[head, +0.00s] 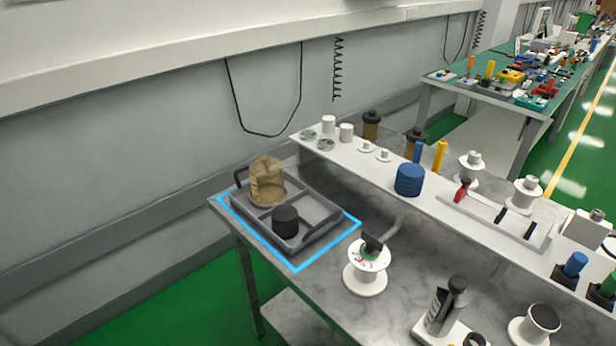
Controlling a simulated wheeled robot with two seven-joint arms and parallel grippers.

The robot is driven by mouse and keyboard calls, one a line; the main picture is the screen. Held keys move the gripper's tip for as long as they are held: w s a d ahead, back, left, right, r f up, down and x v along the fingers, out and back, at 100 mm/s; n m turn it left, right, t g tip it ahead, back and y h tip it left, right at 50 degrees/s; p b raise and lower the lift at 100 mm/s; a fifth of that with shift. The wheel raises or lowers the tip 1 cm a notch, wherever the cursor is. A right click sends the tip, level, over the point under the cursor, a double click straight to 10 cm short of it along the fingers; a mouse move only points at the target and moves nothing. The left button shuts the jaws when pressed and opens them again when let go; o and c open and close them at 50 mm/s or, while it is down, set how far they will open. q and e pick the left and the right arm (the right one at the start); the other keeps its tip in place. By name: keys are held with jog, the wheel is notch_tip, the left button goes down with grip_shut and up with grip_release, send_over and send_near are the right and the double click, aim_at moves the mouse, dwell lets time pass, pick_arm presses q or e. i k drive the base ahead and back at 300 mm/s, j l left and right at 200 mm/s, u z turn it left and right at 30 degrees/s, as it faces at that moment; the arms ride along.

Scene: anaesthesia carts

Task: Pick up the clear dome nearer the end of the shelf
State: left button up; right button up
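Two small, low, greyish see-through pieces that look like the clear domes sit on the white raised shelf (390,181), close to its left end. The dome nearer the end (308,134) is at the far left. The other dome (325,144) sits just to its right and closer to me. Both are small in the view, so their exact shape is hard to make out. Neither of my grippers is in view.
White cylinders (346,132) stand right behind the domes. Small white knobbed discs (367,147) lie to their right. Below the shelf, a grey tray (322,234) holds a tan translucent jar (266,183) and a black cylinder (285,220). A white spool (366,277) stands nearby.

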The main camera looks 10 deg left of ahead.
aim_at(307, 133)
jog(key=i+j+z, duration=0.1)
jog(key=z, duration=0.35)
jog(key=i+j+z, duration=0.1)
jog(key=j+z, duration=0.15)
jog(key=z, duration=0.2)
jog(key=i+j+z, duration=0.15)
jog(key=j, duration=0.35)
jog(key=i+j+z, duration=0.15)
jog(key=j, duration=0.3)
jog(key=j+z, duration=0.15)
jog(key=j, duration=0.35)
jog(key=i+j, duration=0.1)
jog(key=j, duration=0.55)
